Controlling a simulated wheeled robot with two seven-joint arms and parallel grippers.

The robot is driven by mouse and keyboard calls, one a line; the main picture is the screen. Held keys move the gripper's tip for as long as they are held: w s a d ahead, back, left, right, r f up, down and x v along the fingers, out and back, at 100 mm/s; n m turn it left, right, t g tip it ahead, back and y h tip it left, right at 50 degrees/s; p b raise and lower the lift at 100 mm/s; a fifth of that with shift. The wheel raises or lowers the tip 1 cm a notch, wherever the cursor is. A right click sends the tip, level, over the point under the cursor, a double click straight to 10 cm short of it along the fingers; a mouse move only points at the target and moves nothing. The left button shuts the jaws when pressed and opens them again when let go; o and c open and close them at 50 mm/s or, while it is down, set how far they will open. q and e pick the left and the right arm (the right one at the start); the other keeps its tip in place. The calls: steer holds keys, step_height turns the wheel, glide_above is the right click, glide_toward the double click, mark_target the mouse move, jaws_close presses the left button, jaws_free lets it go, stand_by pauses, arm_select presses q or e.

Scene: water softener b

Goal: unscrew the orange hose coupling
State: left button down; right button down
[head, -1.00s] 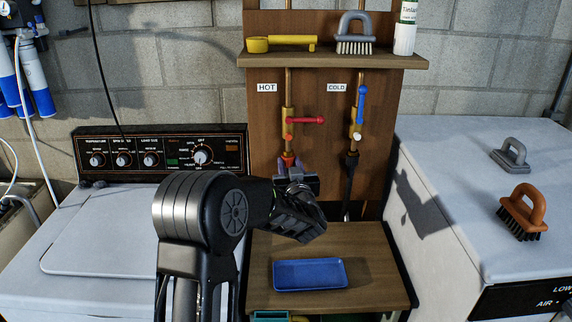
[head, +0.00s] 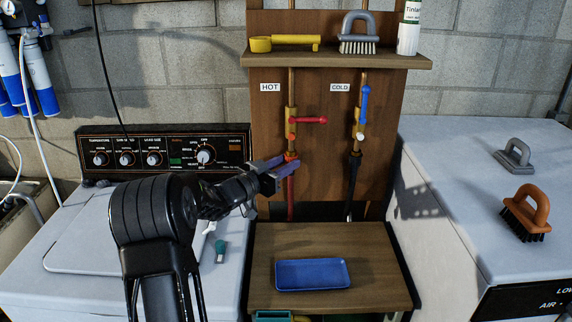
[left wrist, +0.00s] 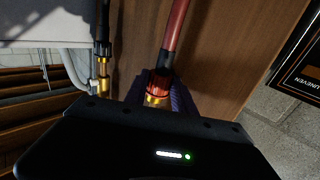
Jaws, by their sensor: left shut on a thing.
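The orange hose coupling (head: 291,157) sits under the brass HOT valve (head: 291,122), with the red hose (head: 291,200) hanging below it. My left gripper (head: 287,164) reaches it from the left, with its purple-grey fingers shut on the coupling. In the left wrist view the orange coupling (left wrist: 159,84) lies between the two fingers of my left gripper (left wrist: 162,90). There the brass fitting shows at one end and the red hose (left wrist: 176,30) at the other. In the head view the fingers partly hide the coupling. My right gripper is not in view.
The COLD valve (head: 359,122) with its black hose (head: 353,175) is close on the right. A blue tray (head: 312,274) lies on the wooden stand (head: 375,255) below. The washer (head: 70,280) is at left. A shelf (head: 335,59) with tools is above.

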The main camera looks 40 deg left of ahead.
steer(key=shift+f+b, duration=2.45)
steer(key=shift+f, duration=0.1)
